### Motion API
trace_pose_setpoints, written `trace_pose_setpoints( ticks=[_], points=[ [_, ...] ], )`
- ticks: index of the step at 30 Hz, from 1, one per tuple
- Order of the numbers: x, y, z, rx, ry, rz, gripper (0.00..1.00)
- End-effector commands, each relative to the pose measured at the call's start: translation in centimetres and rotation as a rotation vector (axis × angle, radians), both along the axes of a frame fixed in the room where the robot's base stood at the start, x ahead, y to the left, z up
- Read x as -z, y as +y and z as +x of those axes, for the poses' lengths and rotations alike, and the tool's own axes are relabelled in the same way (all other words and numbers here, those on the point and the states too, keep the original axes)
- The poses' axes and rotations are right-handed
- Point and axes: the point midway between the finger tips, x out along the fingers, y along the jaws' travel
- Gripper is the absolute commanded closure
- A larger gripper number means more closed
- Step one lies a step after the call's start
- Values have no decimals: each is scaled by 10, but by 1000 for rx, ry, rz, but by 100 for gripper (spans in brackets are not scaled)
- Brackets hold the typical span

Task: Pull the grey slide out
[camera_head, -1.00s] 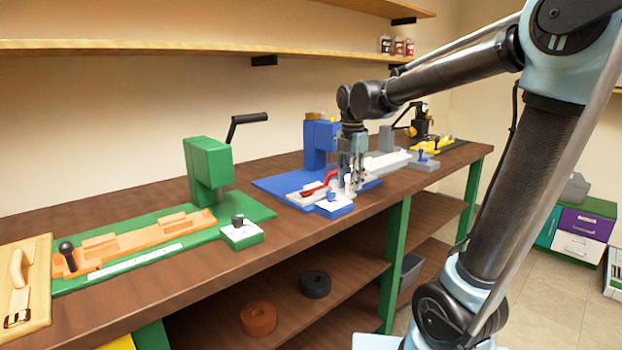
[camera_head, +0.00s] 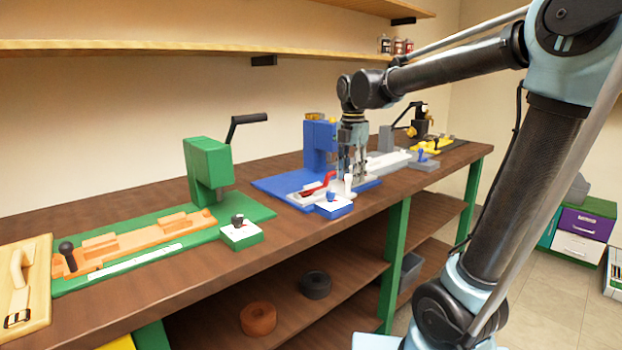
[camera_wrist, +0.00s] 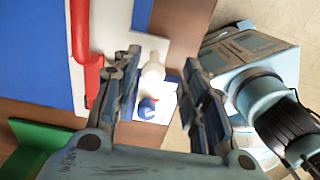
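The pale grey slide (camera_head: 303,198) lies on the blue base of the middle station, with a red lever (camera_head: 318,187) along it. A white upright knob (camera_head: 348,184) stands near its right end. In the wrist view, the pale slide (camera_wrist: 107,38) is at the upper left beside the red lever (camera_wrist: 83,60). The white knob (camera_wrist: 153,68) shows between my fingers, nearer the left one. My gripper (camera_head: 353,172) points down over this end of the station. In the wrist view, my gripper (camera_wrist: 163,62) is open, with a gap around the knob; I cannot tell their height difference.
A white-topped blue block with a blue knob (camera_head: 331,197) sits in front, by the bench edge. The blue press (camera_head: 319,143) stands behind. A green station (camera_head: 208,165) is at left, and a grey one (camera_head: 422,163) at right. Bare bench (camera_head: 290,222) lies between stations.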

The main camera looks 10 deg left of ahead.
Motion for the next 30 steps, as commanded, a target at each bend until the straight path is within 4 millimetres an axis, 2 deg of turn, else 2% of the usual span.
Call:
trace_pose_setpoints(
  ticks=[15,30],
  points=[
    [-31,0,0,0,0,0,60],
    [-34,0,0,0,0,0,60]
  ],
)
